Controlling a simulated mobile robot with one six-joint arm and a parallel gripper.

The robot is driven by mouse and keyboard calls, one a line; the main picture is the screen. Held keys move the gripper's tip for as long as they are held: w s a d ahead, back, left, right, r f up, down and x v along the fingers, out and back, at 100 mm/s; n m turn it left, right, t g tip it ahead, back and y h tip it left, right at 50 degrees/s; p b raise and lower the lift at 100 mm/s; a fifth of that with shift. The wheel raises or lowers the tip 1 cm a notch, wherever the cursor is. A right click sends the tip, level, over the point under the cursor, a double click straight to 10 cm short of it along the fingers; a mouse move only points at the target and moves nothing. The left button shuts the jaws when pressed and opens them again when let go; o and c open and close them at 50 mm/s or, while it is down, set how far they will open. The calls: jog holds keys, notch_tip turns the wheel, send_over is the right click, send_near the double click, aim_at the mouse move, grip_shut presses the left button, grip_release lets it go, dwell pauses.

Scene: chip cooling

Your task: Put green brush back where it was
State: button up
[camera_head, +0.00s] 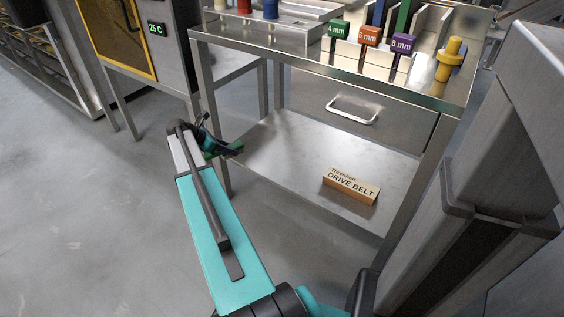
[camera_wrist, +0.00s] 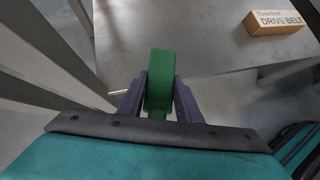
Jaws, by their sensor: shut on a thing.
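My gripper (camera_wrist: 160,102) is shut on the green brush (camera_wrist: 160,75), whose green body stands up between the two dark fingers in the wrist view. In the head view my gripper (camera_head: 226,149) is beside the left side of the steel table (camera_head: 330,72), below its top and near the lower shelf. Only a small bit of green shows there, and most of the brush is hidden or too small to make out. On the tabletop stand a green block marked 4 mm (camera_head: 338,29), an orange 6 mm block (camera_head: 369,36) and a purple 8 mm block (camera_head: 402,43).
A yellow object (camera_head: 450,60) stands at the tabletop's right end. Blue (camera_head: 379,13) and green (camera_head: 403,18) upright pieces stand behind the blocks. A drive belt box (camera_head: 350,188) lies on the lower shelf (camera_head: 290,150). A drawer handle (camera_head: 352,112) sticks out. Floor is free at left.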

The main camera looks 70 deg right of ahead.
jog(key=shift+m, duration=0.3)
jog(key=s+d+f+b, duration=0.1)
jog(key=s+d+f, duration=0.1)
jog(key=s, duration=0.1)
jog(key=shift+d+f, duration=0.35)
jog(key=shift+f, duration=0.05)
jog(key=s+d+b, duration=0.1)
jog(key=s+d, duration=0.1)
jog(key=s, duration=0.1)
jog(key=s+d+f+b, duration=0.1)
jog(key=s+d+b, duration=0.1)
jog(key=s+d, duration=0.1)
jog(key=s+d+b, duration=0.2)
jog(key=s, duration=0.3)
jog(key=shift+s+d+f, duration=0.1)
jog(key=shift+d+f, duration=0.1)
jog(key=shift+d, duration=0.15)
jog(key=shift+s+d+r, duration=0.1)
jog(key=shift+s+d, duration=0.2)
jog(key=shift+s, duration=0.1)
jog(key=shift+s+d+f+b, duration=0.2)
jog(key=shift+s+d+b, duration=0.15)
jog(key=shift+s+b, duration=0.15)
jog(key=shift+f+b, duration=1.15)
jog(key=shift+f, duration=0.5)
